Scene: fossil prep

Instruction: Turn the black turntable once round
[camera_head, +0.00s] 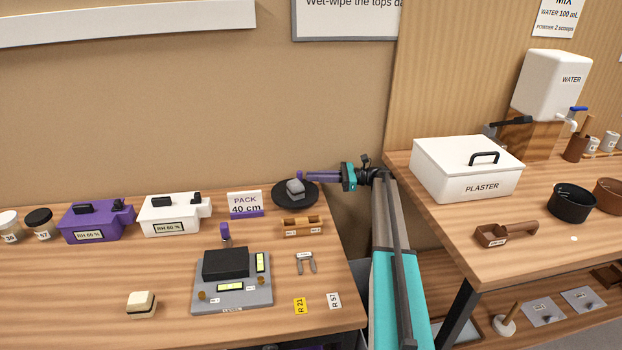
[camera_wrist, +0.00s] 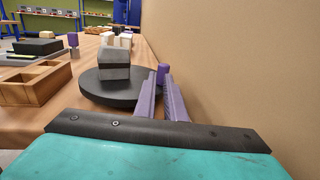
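The black turntable (camera_head: 310,201) is a round disc at the back right of the left bench; it also shows in the wrist view (camera_wrist: 100,90). A grey block (camera_head: 295,187) sits on it, seen close in the wrist view (camera_wrist: 114,70). A small purple peg (camera_head: 299,175) stands at the turntable's far edge, and in the wrist view (camera_wrist: 163,71) at its right. My gripper (camera_head: 304,176) reaches in from the right. In the wrist view its two purple fingers (camera_wrist: 160,76) are a little apart, with the peg at their tips. Whether they press on it is unclear.
A wooden tray (camera_head: 301,228) stands just in front of the turntable; a PACK 40 cm card (camera_head: 245,203) stands left of it. The wall (camera_wrist: 230,60) is close on the right in the wrist view. A white PLASTER box (camera_head: 468,168) is on the right bench.

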